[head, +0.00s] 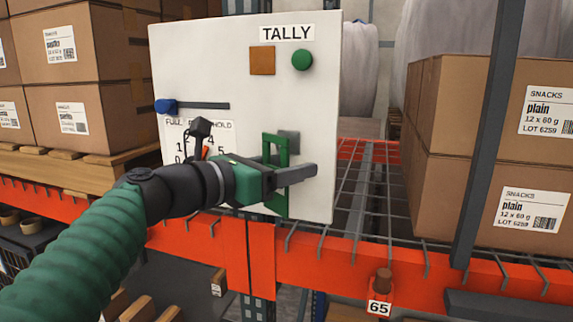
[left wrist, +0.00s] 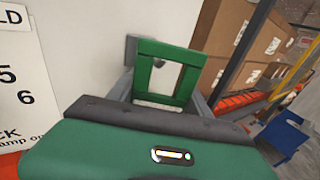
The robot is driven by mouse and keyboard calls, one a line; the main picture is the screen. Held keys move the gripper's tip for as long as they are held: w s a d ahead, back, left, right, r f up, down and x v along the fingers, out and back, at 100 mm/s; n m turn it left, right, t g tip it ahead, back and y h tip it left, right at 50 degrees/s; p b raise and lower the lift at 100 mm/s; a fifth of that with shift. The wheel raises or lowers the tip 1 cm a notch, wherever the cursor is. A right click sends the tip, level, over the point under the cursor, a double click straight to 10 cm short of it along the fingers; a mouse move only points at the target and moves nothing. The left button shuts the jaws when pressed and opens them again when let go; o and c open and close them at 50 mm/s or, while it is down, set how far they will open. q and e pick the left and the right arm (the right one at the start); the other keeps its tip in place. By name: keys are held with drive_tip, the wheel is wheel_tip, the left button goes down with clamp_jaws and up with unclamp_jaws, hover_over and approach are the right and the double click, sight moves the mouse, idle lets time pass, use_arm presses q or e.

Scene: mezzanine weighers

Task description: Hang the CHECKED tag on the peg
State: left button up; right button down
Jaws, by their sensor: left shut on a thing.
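A green tag (head: 277,165), an upright frame with an open window, stands in front of the white TALLY board (head: 213,65). No word can be read on it. My left gripper (head: 296,175) is shut on the tag, near the board's lower right. The tag also shows in the left wrist view (left wrist: 170,72), between the grey fingers. A small grey block (head: 290,138) shows behind the tag's upper right; it may be the peg, and the tag partly hides it. I cannot tell whether the tag touches it. My right gripper is not in view.
The board carries a brown square (head: 262,60), a green knob (head: 302,60) and a blue slider knob (head: 165,106). An orange beam (head: 335,258) runs below, with a brown stub (head: 384,275) above a 65 label. Snack cartons (head: 455,150) stand right; wire decking lies between.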

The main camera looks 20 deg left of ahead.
use_arm(q)
drive_tip(key=s, duration=0.3)
drive_tip(key=s+b, duration=0.1)
drive_tip(key=s, duration=0.1)
drive_tip(key=shift+s+f, duration=0.2)
drive_tip(key=shift+s, duration=0.2)
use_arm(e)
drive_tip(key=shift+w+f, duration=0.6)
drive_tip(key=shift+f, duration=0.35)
use_arm(q)
drive_tip(key=shift+a, duration=0.15)
